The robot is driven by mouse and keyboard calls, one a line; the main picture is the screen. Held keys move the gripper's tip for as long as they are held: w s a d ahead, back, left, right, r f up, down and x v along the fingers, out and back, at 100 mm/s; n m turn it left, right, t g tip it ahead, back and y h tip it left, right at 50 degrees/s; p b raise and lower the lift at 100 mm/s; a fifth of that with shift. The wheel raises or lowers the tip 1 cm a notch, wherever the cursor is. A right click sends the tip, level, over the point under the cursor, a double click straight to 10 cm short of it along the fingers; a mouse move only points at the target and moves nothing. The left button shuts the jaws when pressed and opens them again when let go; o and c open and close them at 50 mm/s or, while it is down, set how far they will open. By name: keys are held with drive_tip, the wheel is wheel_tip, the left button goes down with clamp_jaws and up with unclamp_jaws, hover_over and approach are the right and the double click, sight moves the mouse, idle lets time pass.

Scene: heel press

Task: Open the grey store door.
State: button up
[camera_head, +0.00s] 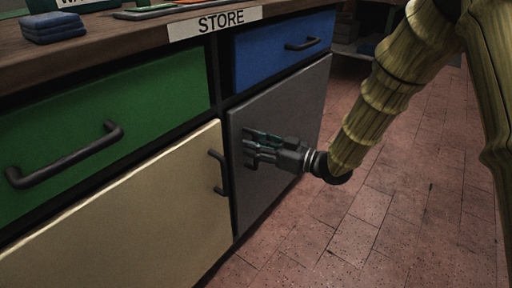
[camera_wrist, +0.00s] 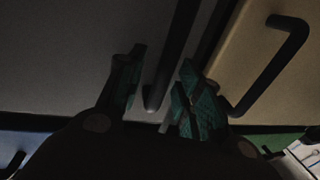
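The grey store door (camera_head: 275,105) is below the blue drawer and looks shut. My gripper (camera_head: 250,143) is in front of its left part, fingers pointing at the door. In the wrist view the grey door (camera_wrist: 60,55) fills the left, and its dark bar handle (camera_wrist: 175,55) runs down between my gripper's two parted fingers (camera_wrist: 162,95). The fingers are open, with gaps to the bar; I cannot tell how deep the bar sits between them.
The cream door (camera_head: 130,210) with its own dark handle (camera_head: 217,172) is close on the left. A green drawer (camera_head: 100,110) and a blue drawer (camera_head: 285,48) are above, under a worktop with a STORE label (camera_head: 215,23). The tiled floor (camera_head: 385,215) at right is clear.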

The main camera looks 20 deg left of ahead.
drive_tip(key=shift+c, duration=0.3)
clamp_jaws()
